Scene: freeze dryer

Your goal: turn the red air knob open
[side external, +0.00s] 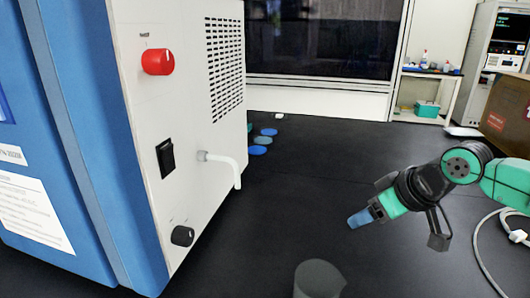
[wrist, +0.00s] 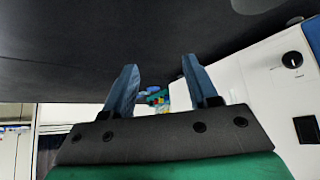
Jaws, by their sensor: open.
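The red knob (side external: 158,61) sticks out from the upper part of the white side panel of the freeze dryer (side external: 190,120). A pale mark shows on its face. My gripper (side external: 358,220) is well apart from it, lower and to the right, over the dark bench. In the wrist view my gripper's two blue fingers (wrist: 159,64) stand apart with nothing between them. The red knob does not show in the wrist view. That view shows the white panel at the right, with a black knob (wrist: 292,60) and a black switch (wrist: 307,130).
Below the red knob are a black switch (side external: 166,158), a white bent spout (side external: 222,166) and a black knob (side external: 182,236). A grey cup (side external: 319,279) stands at the front. Blue discs (side external: 262,141) lie behind. Bench between panel and gripper is clear. A cable (side external: 481,262) lies right.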

